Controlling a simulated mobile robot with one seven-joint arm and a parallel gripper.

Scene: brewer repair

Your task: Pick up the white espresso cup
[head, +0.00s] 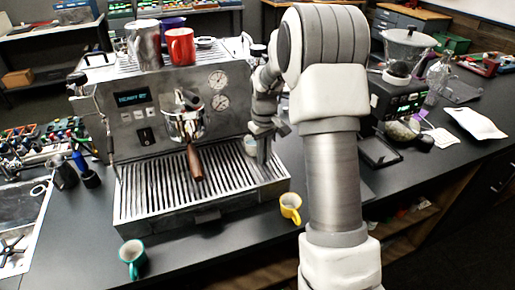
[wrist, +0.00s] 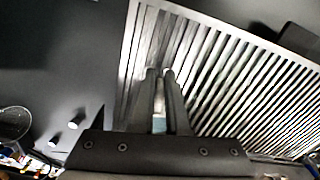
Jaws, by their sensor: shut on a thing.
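The white espresso cup (head: 250,146) shows as a small pale shape at the right rear of the brewer's drip tray, partly hidden by my gripper (head: 262,150). My gripper points down there, beside the brewer's right side. In the wrist view, the two fingers of my gripper (wrist: 160,76) stand close together over the slatted tray. A narrow pale strip shows between them, and I take it for part of the cup. Most of the cup is hidden in that view. I cannot tell whether the cup touches the tray.
The brewer (head: 135,115) has a portafilter with a wooden handle (head: 195,163) above the drip tray (head: 150,205). A yellow cup (head: 290,207) and a green cup (head: 132,258) stand in front. A red mug (head: 181,47) stands on top. A scale and grinder stand at right.

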